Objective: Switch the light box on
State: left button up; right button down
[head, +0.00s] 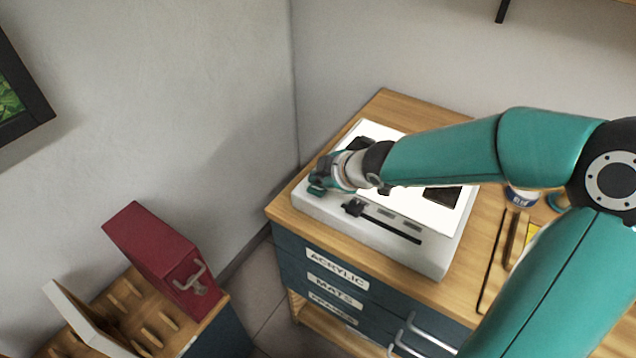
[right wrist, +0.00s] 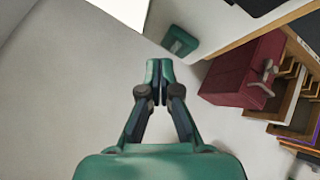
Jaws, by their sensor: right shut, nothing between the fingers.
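The light box (head: 440,262) is a white slab on top of a wooden-topped cabinet. Its upper panel (head: 415,208) looks bright white, with dark flat pieces on it. Its front strip has a black slider knob (head: 352,207) at the left end of a dark slot, and small grey marks beside the slot. My right gripper (head: 318,184) is over the light box's left corner, left of the knob; I cannot tell whether it touches. In the right wrist view its fingers (right wrist: 159,82) are shut and empty. My left gripper is out of view.
The cabinet (head: 292,262) has labelled drawers. A dark red box file (head: 155,255) stands on a slotted wooden rack at lower left; it also shows in the right wrist view (right wrist: 240,75). A blue-labelled jar (head: 521,196) and thin tools lie to the right. Walls stand close behind.

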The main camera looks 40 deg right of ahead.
aim_at(319, 190)
jog(key=shift+r+p, duration=2.6)
jog(key=shift+r, duration=0.3)
jog(key=shift+f, duration=0.1)
jog(key=shift+s, duration=0.1)
